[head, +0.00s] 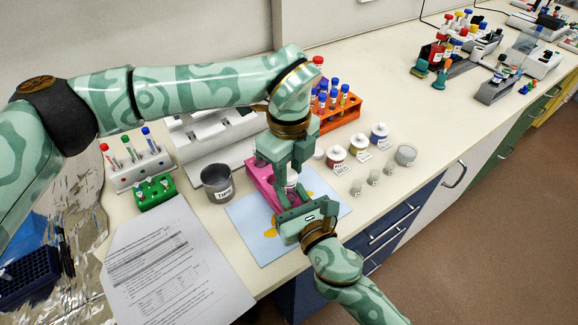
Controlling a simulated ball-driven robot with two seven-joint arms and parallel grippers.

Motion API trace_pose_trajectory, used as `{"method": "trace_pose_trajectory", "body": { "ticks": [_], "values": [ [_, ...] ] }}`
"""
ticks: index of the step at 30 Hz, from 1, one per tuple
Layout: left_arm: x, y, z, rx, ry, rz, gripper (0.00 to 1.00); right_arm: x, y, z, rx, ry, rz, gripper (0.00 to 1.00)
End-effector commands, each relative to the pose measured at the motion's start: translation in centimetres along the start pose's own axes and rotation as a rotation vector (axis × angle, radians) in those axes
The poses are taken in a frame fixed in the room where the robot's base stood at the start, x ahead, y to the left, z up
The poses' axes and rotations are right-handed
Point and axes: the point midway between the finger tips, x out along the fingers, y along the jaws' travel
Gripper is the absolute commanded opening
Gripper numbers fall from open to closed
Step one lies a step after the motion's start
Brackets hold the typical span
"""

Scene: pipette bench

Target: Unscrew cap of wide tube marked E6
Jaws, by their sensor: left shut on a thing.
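A small pale, capped tube (292,181) stands between my two grippers over the blue mat. Its marking is too small to read. My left gripper (285,164) points down from above and is shut on the tube's upper end, where its fingers hide most of the cap. My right gripper (291,196) comes from the front right, with its fingers around the tube's lower part. Whether they press on it cannot be made out. A pink rack (259,178) is just behind and left of the grippers, partly hidden by them.
A grey pot (217,183) stands left of the blue mat (245,229). Labelled jars (336,155) and small cups are on the right, an orange tube rack (346,116) behind. A green rack (154,192) and printed sheet (170,265) lie left. Bench at far right middle is free.

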Motion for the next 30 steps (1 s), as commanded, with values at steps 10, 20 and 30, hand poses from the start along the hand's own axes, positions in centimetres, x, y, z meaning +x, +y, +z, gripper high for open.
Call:
{"method": "trace_pose_trajectory", "body": {
  "ticks": [10, 20, 30],
  "values": [
    [-0.7, 0.0, 0.0, 0.001, 0.0, -0.001, 0.02, 0.0, 0.0, 0.0, -0.001, 0.0, -0.001, 0.0],
    [-1.9, 0.0, 0.0, 0.001, 0.0, 0.0, 0.02, 0.0, 0.0, 0.0, -0.001, 0.0, -0.001, 0.0],
    [-2.2, 0.0, 0.0, 0.001, 0.0, 0.001, 0.02, 0.0, 0.0, 0.0, 0.0, 0.0, -0.001, 0.0]
  ]
}}
